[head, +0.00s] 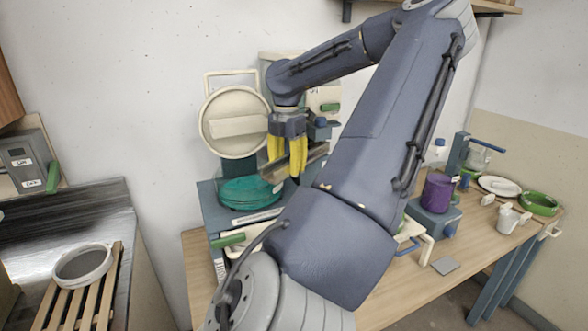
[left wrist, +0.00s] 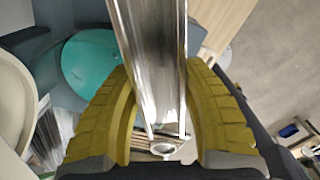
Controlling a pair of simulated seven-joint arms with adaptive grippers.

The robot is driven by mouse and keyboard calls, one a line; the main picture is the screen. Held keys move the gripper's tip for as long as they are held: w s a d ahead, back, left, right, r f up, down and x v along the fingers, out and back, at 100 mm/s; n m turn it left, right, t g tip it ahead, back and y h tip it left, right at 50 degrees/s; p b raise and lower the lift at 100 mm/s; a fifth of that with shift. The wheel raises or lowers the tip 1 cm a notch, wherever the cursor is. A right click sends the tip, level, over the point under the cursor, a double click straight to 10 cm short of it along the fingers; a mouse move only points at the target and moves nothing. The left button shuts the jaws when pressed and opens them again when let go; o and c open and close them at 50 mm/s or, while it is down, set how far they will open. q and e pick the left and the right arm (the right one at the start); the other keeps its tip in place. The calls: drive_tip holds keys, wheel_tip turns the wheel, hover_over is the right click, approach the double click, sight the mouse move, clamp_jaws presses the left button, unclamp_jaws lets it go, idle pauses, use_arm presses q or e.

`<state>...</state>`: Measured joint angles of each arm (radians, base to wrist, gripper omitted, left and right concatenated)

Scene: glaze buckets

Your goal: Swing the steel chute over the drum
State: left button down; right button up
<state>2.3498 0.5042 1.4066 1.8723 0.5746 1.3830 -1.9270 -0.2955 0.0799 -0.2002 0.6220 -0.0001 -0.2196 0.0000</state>
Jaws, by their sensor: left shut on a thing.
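My left gripper (head: 286,163), with yellow fingers, points down beside the machine and is shut on the steel chute (head: 308,160). In the left wrist view the chute (left wrist: 150,60) is a long shiny channel running up between the two fingers (left wrist: 165,120). A round teal drum-like part (head: 250,192) sits on the blue-grey machine, just left of and below the gripper; it also shows in the left wrist view (left wrist: 92,65). My arm hides the chute's far end. My right gripper is not in view.
A round cream lid (head: 234,122) stands upright behind the teal part.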

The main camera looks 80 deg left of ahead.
use_arm(q)
drive_tip(key=shift+s+a+m, duration=1)
drive_tip(key=shift+a+m, duration=0.1)
drive_tip(key=shift+a, duration=0.15)
drive_tip(key=shift+s+a+m, duration=0.3)
drive_tip(key=shift+a+m, duration=0.15)
drive_tip(key=shift+a, duration=0.15)
drive_tip(key=shift+s+a+m, duration=0.3)
drive_tip(key=shift+a+m, duration=0.15)
drive_tip(key=shift+a, duration=0.1)
drive_tip(key=c, duration=0.7)
unclamp_jaws()
wheel_tip(320, 180, up, 12)
drive_tip(key=shift+r, duration=0.1)
drive_tip(key=shift+o, duration=0.2)
